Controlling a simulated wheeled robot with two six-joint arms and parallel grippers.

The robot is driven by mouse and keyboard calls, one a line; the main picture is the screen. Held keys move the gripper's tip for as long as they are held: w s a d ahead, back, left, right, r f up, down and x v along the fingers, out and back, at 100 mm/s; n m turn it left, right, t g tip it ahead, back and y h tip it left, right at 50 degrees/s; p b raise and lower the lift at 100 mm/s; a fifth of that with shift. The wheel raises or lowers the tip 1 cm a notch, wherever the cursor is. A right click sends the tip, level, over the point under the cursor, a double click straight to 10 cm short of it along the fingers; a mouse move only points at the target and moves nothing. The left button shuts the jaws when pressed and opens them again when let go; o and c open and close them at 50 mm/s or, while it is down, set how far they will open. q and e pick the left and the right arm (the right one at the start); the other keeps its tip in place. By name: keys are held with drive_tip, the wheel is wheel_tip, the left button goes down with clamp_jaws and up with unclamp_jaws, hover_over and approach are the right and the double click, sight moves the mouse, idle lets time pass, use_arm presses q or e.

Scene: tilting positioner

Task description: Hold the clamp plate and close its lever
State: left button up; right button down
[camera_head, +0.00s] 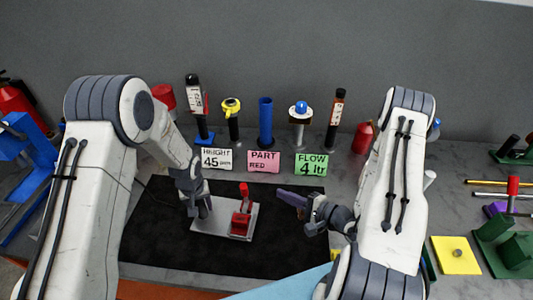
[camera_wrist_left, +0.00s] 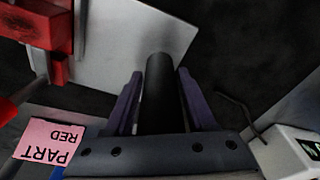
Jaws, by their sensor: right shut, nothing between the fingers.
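The clamp plate (camera_head: 215,229) is a light grey plate lying on the black mat, with a red clamp (camera_head: 240,222) on it. The clamp's red lever (camera_head: 244,190) stands upright. My left gripper (camera_head: 203,211) is at the plate's left end. In the left wrist view its purple fingers (camera_wrist_left: 160,100) are closed closely on both sides of a black post (camera_wrist_left: 160,85) above the plate (camera_wrist_left: 120,45); the red clamp (camera_wrist_left: 58,70) is at the left. My right gripper (camera_head: 282,194) is shut and empty, right of the lever and apart from it.
Label cards (camera_head: 264,162) and a row of upright tools (camera_head: 265,122) stand behind the black mat (camera_head: 160,225). A yellow pad (camera_head: 455,255) and green blocks (camera_head: 515,250) are at the right. Free mat surrounds the plate in front.

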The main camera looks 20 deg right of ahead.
use_arm(q)
drive_tip(key=shift+o, duration=0.9)
drive_tip(key=shift+s+f, duration=0.15)
